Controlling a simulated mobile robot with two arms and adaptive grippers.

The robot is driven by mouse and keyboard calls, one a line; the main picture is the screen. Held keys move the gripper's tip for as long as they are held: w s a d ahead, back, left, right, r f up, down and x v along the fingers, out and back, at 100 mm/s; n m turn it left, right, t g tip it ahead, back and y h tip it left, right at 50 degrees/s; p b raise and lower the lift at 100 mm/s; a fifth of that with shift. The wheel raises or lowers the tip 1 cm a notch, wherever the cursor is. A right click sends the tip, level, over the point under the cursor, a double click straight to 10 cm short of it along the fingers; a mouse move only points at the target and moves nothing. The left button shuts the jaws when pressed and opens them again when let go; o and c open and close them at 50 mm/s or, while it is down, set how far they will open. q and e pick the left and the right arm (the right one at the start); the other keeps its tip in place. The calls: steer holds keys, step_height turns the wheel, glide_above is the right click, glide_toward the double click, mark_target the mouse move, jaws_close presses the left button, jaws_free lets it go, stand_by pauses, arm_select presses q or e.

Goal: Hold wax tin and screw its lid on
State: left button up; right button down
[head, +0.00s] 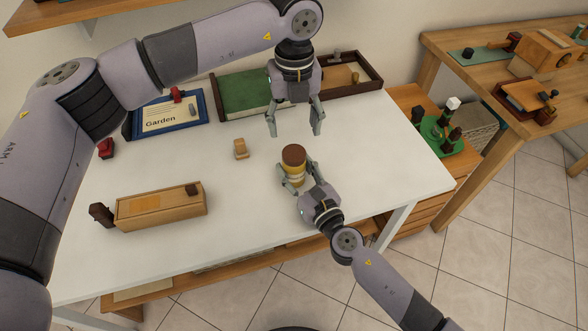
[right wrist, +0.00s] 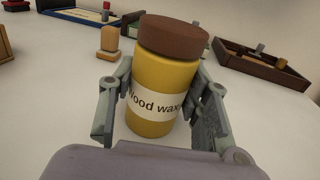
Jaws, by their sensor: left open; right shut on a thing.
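The wax tin (head: 296,177) is a yellow cylinder with a pale label; in the right wrist view the tin (right wrist: 153,88) reads "Wood wax". Its brown lid (head: 293,154) sits on top of it, also seen in the right wrist view (right wrist: 172,36). I cannot tell how tightly the lid is seated. My right gripper (head: 302,184) is shut around the tin's sides, and the tin stands upright on the white table. My left gripper (head: 294,130) is open and empty, pointing down just above and behind the lid, apart from it.
A small wooden block (head: 240,149) stands left of the tin. A long wooden box (head: 160,206) lies at the front left. A blue-framed "Garden" board (head: 165,115) and a dark tray (head: 368,83) lie at the back. The white table (head: 380,150) is clear right of the tin.

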mark_target(294, 152)
arm_select(q)
steer(key=n, duration=0.5)
steer(key=shift+n, duration=0.4)
steer(key=shift+f, duration=4)
steer(key=shift+c, duration=0.3)
